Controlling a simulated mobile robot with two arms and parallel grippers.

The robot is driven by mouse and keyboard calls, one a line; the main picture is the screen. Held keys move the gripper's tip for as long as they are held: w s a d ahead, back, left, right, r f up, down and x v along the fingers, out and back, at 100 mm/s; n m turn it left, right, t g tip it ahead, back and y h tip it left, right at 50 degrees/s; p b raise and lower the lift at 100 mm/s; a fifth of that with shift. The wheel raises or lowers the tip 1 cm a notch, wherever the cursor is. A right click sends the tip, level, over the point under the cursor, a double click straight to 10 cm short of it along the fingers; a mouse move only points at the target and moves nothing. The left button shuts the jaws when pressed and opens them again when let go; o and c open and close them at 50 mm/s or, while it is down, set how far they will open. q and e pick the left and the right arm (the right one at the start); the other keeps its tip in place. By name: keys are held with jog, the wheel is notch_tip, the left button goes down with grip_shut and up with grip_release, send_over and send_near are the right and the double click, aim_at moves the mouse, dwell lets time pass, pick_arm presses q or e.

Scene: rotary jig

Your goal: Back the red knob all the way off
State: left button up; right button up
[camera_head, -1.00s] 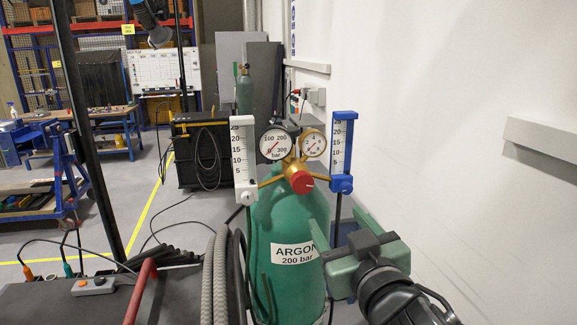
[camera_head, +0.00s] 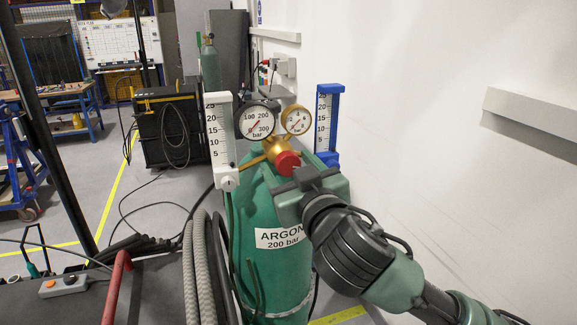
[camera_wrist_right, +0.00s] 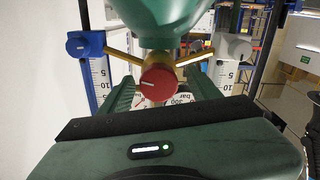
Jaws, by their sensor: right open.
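The red knob (camera_head: 288,162) sits on the front of the brass regulator (camera_head: 274,148) on top of the green argon cylinder (camera_head: 262,215). My right gripper (camera_head: 292,180) is at the knob, coming from the lower right. In the right wrist view the red knob (camera_wrist_right: 159,84) lies between the two green fingers of my right gripper (camera_wrist_right: 162,92), with one finger on each side. The jaws are open, and I cannot tell whether either finger touches the knob. In the head view the fingertips are mostly hidden by the gripper body. My left gripper is not in view.
A white flowmeter (camera_head: 221,135) and a blue flowmeter (camera_head: 327,125) flank the regulator. Two round gauges, one larger (camera_head: 257,122) and one smaller (camera_head: 296,119), sit above it. Grey hoses (camera_head: 195,265) stand to the left. The white wall (camera_head: 420,60) is on the right.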

jog(key=shift+s+d, duration=0.1)
jog(key=shift+s, duration=0.05)
jog(key=shift+c, duration=0.6)
jog(key=c, duration=1)
grip_shut()
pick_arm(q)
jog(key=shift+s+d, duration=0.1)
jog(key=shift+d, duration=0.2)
